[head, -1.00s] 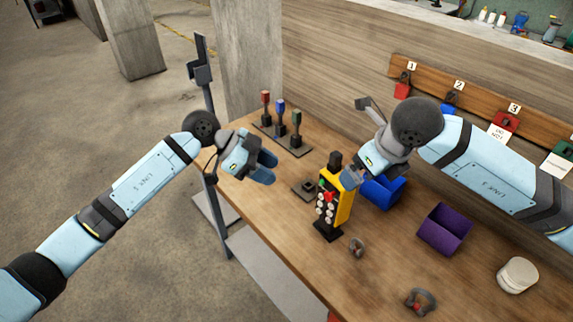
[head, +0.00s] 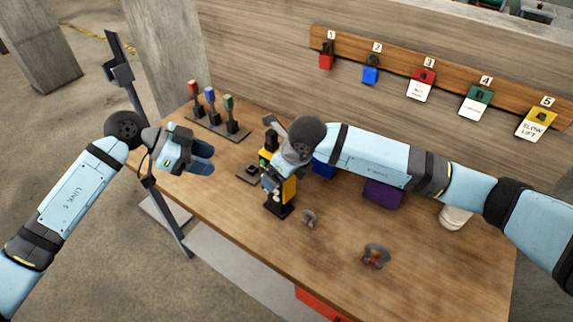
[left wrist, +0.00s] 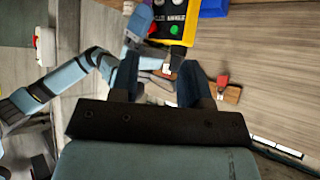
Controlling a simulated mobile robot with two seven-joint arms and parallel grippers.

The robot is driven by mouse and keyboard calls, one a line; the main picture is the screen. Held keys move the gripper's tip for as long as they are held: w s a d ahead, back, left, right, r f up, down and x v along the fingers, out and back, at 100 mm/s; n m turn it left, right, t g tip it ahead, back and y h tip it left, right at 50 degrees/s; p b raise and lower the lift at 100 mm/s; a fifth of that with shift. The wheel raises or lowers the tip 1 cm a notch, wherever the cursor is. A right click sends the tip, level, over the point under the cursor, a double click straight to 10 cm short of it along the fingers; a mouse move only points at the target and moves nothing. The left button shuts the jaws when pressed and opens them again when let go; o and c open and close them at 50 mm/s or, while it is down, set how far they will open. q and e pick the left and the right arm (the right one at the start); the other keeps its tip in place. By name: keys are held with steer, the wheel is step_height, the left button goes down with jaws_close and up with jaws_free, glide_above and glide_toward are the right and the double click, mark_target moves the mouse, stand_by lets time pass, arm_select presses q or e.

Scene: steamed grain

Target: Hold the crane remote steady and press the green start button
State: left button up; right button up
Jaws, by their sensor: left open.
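The yellow crane remote (head: 289,191) stands upright on a black base (head: 279,208) on the workbench. Its upper part and much of its button face are hidden behind my right gripper (head: 270,181). That gripper is right at the remote; I cannot tell whether it touches it or how its fingers stand. My left gripper (head: 203,157) is open and empty, to the left of the remote and apart from it. In the left wrist view the remote (left wrist: 190,32) shows at the top beyond the open fingers, with a green button (left wrist: 175,28) on its dark face.
Three levers, red, blue and green (head: 229,112), stand at the back left of the workbench (head: 340,270). A blue bin (head: 323,168), a purple bin (head: 382,194), a white container (head: 453,218) and two shackles (head: 376,255) are to the right. Numbered tags hang on a wall board (head: 400,68).

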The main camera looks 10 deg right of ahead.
steer(key=shift+c, duration=0.5)
steer(key=c, duration=1.1)
arm_select(q)
jaws_close()
arm_select(e)
steer(key=shift+c, duration=0.3)
